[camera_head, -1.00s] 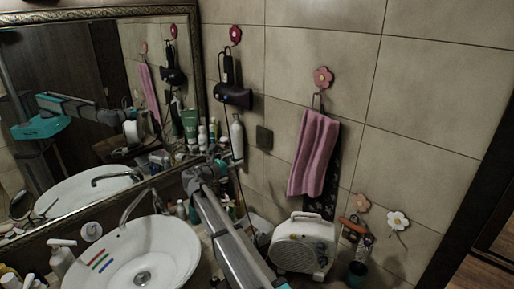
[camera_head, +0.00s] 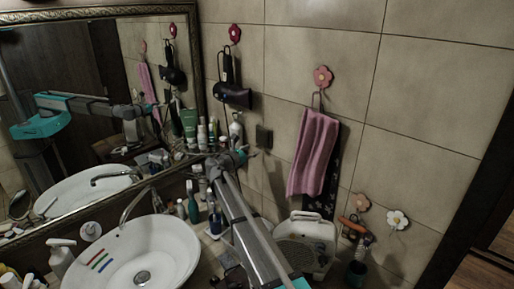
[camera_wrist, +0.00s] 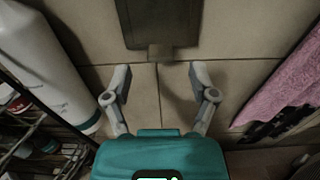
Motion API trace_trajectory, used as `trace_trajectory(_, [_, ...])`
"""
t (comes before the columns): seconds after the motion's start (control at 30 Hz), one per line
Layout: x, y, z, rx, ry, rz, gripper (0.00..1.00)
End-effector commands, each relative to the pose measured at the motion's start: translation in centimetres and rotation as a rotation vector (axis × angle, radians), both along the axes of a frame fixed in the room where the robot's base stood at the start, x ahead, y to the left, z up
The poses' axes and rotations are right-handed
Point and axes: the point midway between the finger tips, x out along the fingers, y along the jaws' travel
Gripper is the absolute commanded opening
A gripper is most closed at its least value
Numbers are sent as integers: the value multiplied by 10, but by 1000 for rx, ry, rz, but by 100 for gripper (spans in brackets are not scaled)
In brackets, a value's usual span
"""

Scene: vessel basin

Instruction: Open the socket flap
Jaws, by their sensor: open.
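The socket (camera_head: 264,138) is a small dark box on the tiled wall, left of the pink towel. In the wrist view its dark face (camera_wrist: 161,22) is at the top, cut off by the frame edge, with a small tab (camera_wrist: 160,52) at its lower edge. The flap looks down over the socket, but its edges are hard to make out. My gripper (camera_head: 246,153) is just below and left of the socket in the head view. In the wrist view my gripper (camera_wrist: 160,76) has its fingers spread, empty, with the tab between and slightly beyond the tips.
A white bottle (camera_wrist: 42,60) stands close to the left of my gripper. The pink towel (camera_head: 314,152) hangs to the right. A hair dryer (camera_head: 233,95) hangs above left. Bare wall surrounds the socket.

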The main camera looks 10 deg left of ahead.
Motion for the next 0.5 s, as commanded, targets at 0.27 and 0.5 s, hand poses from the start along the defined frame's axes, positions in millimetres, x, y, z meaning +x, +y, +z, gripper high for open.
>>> trace_trajectory(0.27, [26, -20, 0, 0, 0, -1, 74])
trace_trajectory(0.5, [33, -25, 0, 0, 0, 1, 74])
